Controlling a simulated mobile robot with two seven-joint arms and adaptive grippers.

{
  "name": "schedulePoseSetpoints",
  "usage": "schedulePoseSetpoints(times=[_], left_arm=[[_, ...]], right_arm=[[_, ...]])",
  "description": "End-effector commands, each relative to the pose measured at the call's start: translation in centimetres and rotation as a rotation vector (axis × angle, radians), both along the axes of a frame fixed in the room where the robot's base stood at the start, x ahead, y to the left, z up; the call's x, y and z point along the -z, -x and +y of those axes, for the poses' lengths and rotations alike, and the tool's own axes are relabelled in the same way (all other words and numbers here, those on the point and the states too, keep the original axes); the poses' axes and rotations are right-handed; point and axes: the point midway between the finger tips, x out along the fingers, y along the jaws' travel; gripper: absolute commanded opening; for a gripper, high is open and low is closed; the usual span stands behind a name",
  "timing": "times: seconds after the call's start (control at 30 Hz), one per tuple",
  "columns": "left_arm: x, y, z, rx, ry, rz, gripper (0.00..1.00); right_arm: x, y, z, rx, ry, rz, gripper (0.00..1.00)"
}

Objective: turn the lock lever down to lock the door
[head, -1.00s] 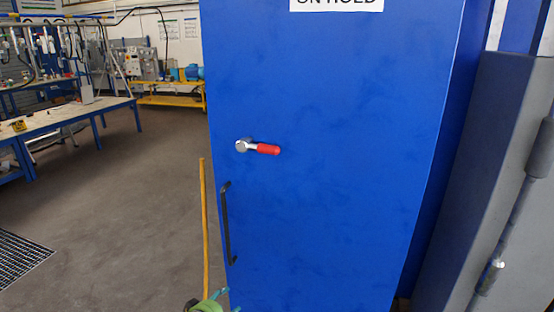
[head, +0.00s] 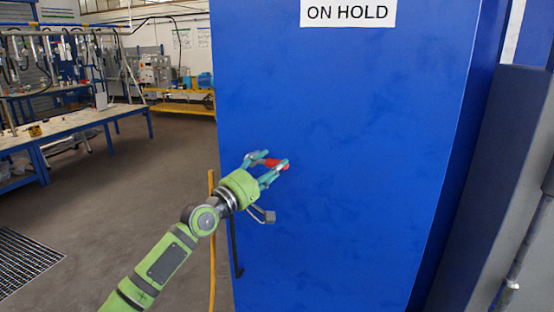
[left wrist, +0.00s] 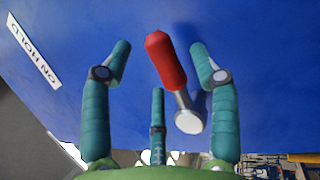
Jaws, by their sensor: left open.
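The lock lever has a red grip (head: 274,163) and a metal hub, and sits on the blue door (head: 340,90). In the head view the lever points right, roughly level, and my gripper partly hides it. In the left wrist view its red grip (left wrist: 165,60) and round metal hub (left wrist: 188,122) show clearly. My left gripper (head: 272,162) is open at the lever, with teal fingers on either side of it. In the left wrist view the fingers (left wrist: 160,66) stand apart around the red grip, with visible gaps. My right gripper is not in view.
A black door handle (head: 235,250) runs below the lever, partly behind my arm. An "ON HOLD" sign (head: 348,12) is at the door's top. A grey structure (head: 500,190) stands at the right. Workbenches (head: 70,135) and open floor lie to the left.

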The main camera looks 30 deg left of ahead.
Motion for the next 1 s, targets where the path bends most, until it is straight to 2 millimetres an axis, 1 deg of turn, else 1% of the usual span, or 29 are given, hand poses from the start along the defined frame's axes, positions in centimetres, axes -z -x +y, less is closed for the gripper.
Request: schedulePoseSetpoints(times=[0.03, 0.1, 0.2, 0.33, 0.53, 0.57, 0.6, 0.67, 0.7, 1.0], left_arm=[[-0.4, -0.6, -0.1, 0.0, 0.002, -0.002, 0.61], [-0.5, -1.3, -0.2, -0.001, 0.001, -0.002, 0.61], [-0.5, -1.9, -0.3, 0.0, 0.001, -0.001, 0.61], [-0.5, -2.3, -0.4, 0.0, -0.001, 0.001, 0.61], [-0.4, -2.3, -0.4, 0.0, -0.001, 0.001, 0.61], [-0.4, -2.3, -0.4, 0.0, -0.001, 0.001, 0.57], [-0.4, -2.3, -0.4, 0.0, -0.001, 0.001, 0.41], [-0.4, -2.3, -0.4, 0.0, -0.001, 0.001, 0.17], [-0.4, -2.3, -0.4, 0.0, -0.001, 0.001, 0.01], [-0.4, -2.2, -0.3, -0.001, -0.013, 0.002, 0.0]], right_arm=[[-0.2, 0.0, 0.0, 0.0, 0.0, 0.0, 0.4], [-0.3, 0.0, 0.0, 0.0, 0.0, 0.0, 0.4], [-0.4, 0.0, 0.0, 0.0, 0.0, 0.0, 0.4], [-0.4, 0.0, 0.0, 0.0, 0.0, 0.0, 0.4], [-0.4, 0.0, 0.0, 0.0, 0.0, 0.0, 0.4], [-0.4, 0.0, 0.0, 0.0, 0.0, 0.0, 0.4], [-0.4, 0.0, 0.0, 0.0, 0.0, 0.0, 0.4], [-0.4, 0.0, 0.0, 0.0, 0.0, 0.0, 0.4], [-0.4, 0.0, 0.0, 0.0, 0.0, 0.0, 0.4], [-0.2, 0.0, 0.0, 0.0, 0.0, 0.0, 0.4]])
